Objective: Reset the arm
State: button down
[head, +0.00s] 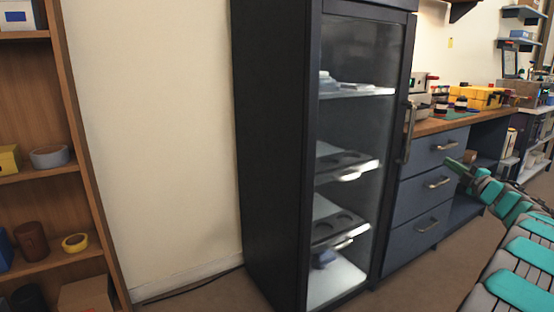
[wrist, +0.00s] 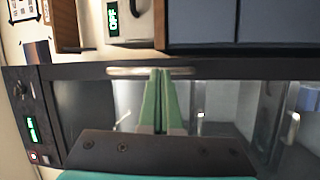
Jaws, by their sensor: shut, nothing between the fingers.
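My arm reaches in from the right edge of the head view. My gripper (head: 453,165) is at its far end, in front of the blue drawers (head: 435,146). In the wrist view, which looks turned on its side, the green fingers of my gripper (wrist: 160,72) are together with nothing between them. Their tips overlap a pale bar handle (wrist: 125,71) on a dark frame. I cannot tell whether they touch it. In the head view a tall dark glass-door cabinet (head: 271,150) stands in the middle, its door closed, with its handle (head: 408,132) on the right.
A wooden shelf (head: 75,110) with tubs and rolls stands at the left. The wooden counter (head: 440,122) above the drawers holds a yellow case (head: 483,97) and jars. Wall shelves hang at the upper right. Some floor (head: 200,292) is clear in front of the bare wall.

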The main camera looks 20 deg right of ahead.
jog(key=w+a+r+m+g+h, duration=0.1)
jog(key=w+a+r+m+h, duration=0.2)
jog(key=w+a+m, duration=0.15)
jog(key=w+a+r+m+g+h, duration=0.2)
jog(key=w+a+r+m, duration=0.15)
jog(key=a, duration=0.25)
jog(key=s+a+f+m+g, duration=0.2)
jog(key=a+f+m+g, duration=0.1)
jog(key=a, duration=0.6)
jog(key=s+a+f+m+g, duration=0.2)
jog(key=s+a+f, duration=0.15)
jog(key=a, duration=0.55)
jog(key=s+a+f+m+g+y, duration=0.1)
jog(key=s+a+f+g, duration=0.1)
jog(key=s+a+f, duration=0.3)
jog(key=s+a+f+m+g+y, duration=0.1)
jog(key=s+a+f+g, duration=0.15)
jog(key=a, duration=0.45)
jog(key=s+a+f+g+y, duration=0.1)
jog(key=s+a+f+g, duration=0.1)
jog(key=s+a, duration=0.5)
jog(key=s+a+f+g+y, duration=0.2)
jog(key=s+a+f, duration=0.3)
jog(key=s, duration=1.2)
jog(key=s+a+f+g+y, duration=0.2)
jog(key=s+a+f+g, duration=0.2)
jog(key=s+a, duration=0.7)
jog(key=shift+s+a+f, duration=0.15)
jog(key=shift+s+a, duration=0.1)
jog(key=shift+s, duration=0.45)
